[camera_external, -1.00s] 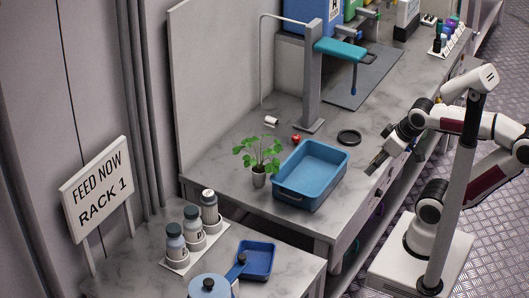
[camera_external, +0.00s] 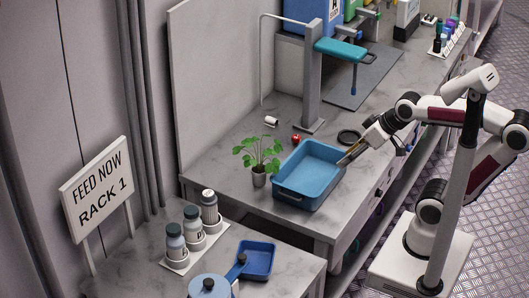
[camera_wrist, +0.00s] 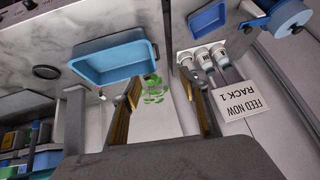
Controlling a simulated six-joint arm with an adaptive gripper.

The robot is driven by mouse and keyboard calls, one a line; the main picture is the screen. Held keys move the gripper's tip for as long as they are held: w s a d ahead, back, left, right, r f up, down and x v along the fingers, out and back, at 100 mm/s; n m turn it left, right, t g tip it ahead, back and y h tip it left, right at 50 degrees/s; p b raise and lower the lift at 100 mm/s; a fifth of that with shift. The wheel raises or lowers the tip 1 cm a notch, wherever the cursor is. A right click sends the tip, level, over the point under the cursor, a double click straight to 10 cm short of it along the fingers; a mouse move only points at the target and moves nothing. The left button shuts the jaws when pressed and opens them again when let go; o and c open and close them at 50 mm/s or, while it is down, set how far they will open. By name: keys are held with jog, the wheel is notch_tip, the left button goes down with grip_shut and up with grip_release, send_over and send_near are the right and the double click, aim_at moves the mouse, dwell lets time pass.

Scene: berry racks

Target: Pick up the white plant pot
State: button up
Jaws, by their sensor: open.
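My gripper (camera_external: 345,162) is open and empty at the right rim of the tub, apart from the pot. Its two fingers (camera_wrist: 160,86) are spread in the wrist view.
The blue tub (camera_external: 283,192) lies between my gripper and the pot. A red item (camera_external: 296,138), a black ring (camera_external: 348,136) and a grey stand (camera_external: 312,80) are behind. White-grey bottles (camera_external: 210,212) and a small blue tray (camera_external: 258,261) occupy the nearer counter.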

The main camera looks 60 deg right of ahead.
jog(key=w+a+r+m+t+y, duration=0.15)
jog(key=w+a+r, duration=0.25)
jog(key=w, duration=0.6)
jog(key=w+a+r+t+y, duration=0.1)
jog(key=w+a+r+t, duration=0.25)
jog(key=w, duration=0.55)
jog(key=w+m+t+h, duration=0.2)
jog(key=w+m+h, duration=0.25)
jog(key=w, duration=1.05)
jog(key=m+g+h, duration=0.8)
jog(key=g+h, duration=0.1)
jog(key=h, duration=0.3)
send_near(259, 175)
jog(key=shift+w+d+r, duration=0.15)
jog(key=shift+w+d, duration=0.15)
jog(key=shift+d, duration=0.3)
jog(key=shift+w+d+r, duration=0.15)
jog(key=shift+w+d, duration=0.15)
jog(key=shift+d, duration=0.3)
